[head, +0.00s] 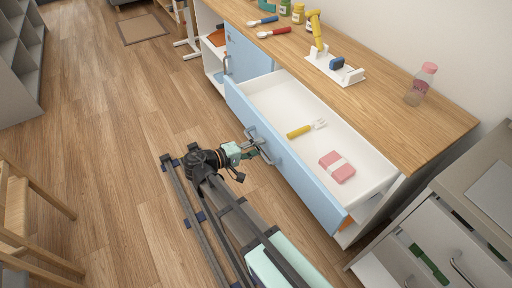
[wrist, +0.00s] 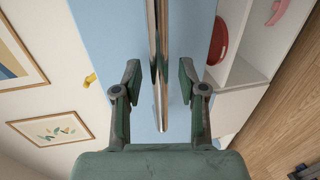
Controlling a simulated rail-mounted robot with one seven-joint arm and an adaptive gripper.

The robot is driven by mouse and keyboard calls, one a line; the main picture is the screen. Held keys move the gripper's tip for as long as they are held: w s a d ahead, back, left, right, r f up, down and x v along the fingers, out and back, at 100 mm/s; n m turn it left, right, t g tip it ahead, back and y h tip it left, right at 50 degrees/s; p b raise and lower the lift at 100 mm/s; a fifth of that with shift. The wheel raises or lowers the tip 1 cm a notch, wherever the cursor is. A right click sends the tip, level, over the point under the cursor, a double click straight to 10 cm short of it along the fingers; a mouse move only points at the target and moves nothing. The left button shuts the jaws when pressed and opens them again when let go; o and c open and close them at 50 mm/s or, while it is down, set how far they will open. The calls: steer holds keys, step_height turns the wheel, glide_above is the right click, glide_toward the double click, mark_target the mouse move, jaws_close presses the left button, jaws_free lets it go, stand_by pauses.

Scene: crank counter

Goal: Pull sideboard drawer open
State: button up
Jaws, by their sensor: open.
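The sideboard drawer (head: 300,178) has a light blue front and a white inside, and it stands pulled out from under the wooden top. A yellow-handled utensil (head: 299,131) and a pink block with a pale band (head: 337,167) lie in it. The metal bar handle (head: 258,143) is on the drawer front; in the wrist view the bar (wrist: 159,60) runs between my fingers. My gripper (head: 256,150) is at the handle, open, with a finger on each side of the bar. In the wrist view my gripper (wrist: 158,85) shows gaps beside the bar.
The wooden top (head: 365,95) holds a yellow crank device (head: 317,32), a pink-capped bottle (head: 421,85), jars and spoons. A grey cabinet (head: 440,225) with an open drawer stands at the lower right. A wooden chair (head: 25,215) is at the left. The floor between is clear.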

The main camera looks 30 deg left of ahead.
steer(key=v, duration=1.2)
stand_by(0.3)
